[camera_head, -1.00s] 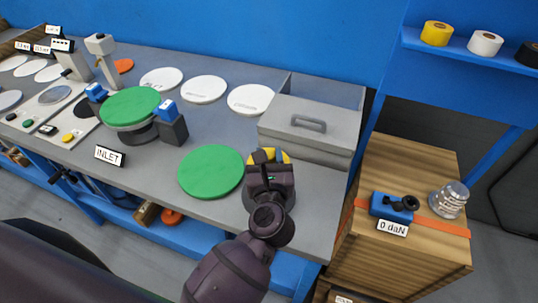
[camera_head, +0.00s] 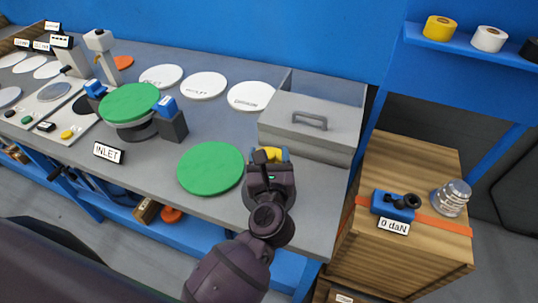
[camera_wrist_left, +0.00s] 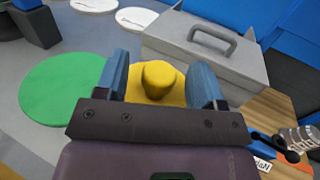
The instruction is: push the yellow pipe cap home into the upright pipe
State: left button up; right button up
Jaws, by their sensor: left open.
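The yellow pipe cap (camera_head: 283,154) shows just beyond my left gripper (camera_head: 269,158) at the right part of the grey bench. In the left wrist view the cap (camera_wrist_left: 158,82) has a raised round knob on a wider yellow base. The blue fingers of my left gripper (camera_wrist_left: 161,66) are open, one on each side of the knob with gaps between. The upright pipe is hidden by the cap and gripper, so I cannot tell how deep the cap sits. My right gripper is not in view.
A green disc (camera_head: 211,168) lies left of my left gripper. A grey lidded box (camera_head: 310,125) stands close behind it. A wooden crate (camera_head: 410,250) to the right carries a blue gauge (camera_head: 392,206) reading 0 daN and a clear jar (camera_head: 451,198).

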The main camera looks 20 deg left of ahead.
pick_arm(q)
jog(key=b+v, duration=0.1)
jog(key=v, duration=0.6)
jog(key=shift+s, duration=0.25)
jog(key=shift+d, duration=0.1)
